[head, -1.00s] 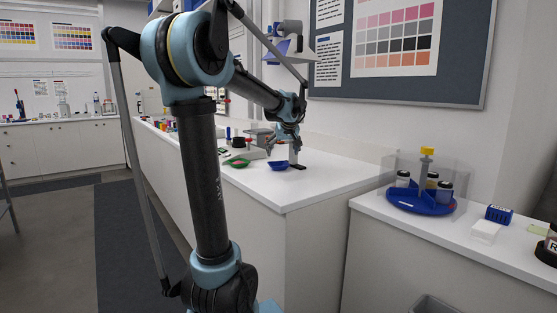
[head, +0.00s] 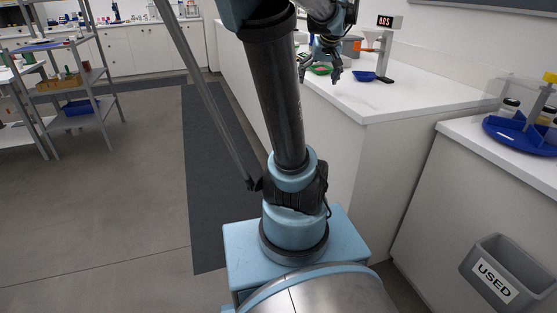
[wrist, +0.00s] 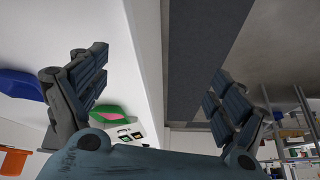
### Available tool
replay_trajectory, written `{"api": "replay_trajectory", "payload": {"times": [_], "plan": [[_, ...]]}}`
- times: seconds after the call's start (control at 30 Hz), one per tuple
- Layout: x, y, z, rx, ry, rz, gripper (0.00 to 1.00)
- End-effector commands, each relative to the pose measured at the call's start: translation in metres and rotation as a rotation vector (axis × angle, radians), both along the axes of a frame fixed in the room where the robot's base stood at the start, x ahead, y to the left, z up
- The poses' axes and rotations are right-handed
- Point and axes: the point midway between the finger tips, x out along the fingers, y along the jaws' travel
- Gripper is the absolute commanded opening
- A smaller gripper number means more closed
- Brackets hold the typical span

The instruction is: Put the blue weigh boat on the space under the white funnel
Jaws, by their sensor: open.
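A blue shape at the left edge of the wrist view (wrist: 20,85) looks like the same boat. My gripper (head: 319,78) is open and empty, left of the boat and apart from it, near the counter's front edge. In the wrist view its fingers (wrist: 160,65) are spread, with the counter edge and dark floor mat between them.
A green dish (wrist: 107,112) with pink contents lies on the counter beyond my gripper. An orange item (wrist: 13,160) is near the boat. A grey bin marked USED (head: 505,270) and a blue carousel (head: 520,135) are at right. The floor at left is open up to a shelf rack (head: 75,85).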

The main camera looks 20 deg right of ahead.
Motion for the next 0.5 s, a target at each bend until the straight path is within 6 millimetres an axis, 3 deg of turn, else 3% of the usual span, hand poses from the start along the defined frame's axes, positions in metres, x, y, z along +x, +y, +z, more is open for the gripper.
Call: {"api": "replay_trajectory", "payload": {"times": [0.03, 0.2, 0.5], "plan": [[-0.01, 0.026, -0.011, 0.005, 0.02, 0.025, 0.9], [-0.05, 0.092, -0.05, 0.017, 0.091, 0.076, 0.9], [-0.136, 0.171, -0.125, 0.002, 0.21, 0.151, 0.9]]}}
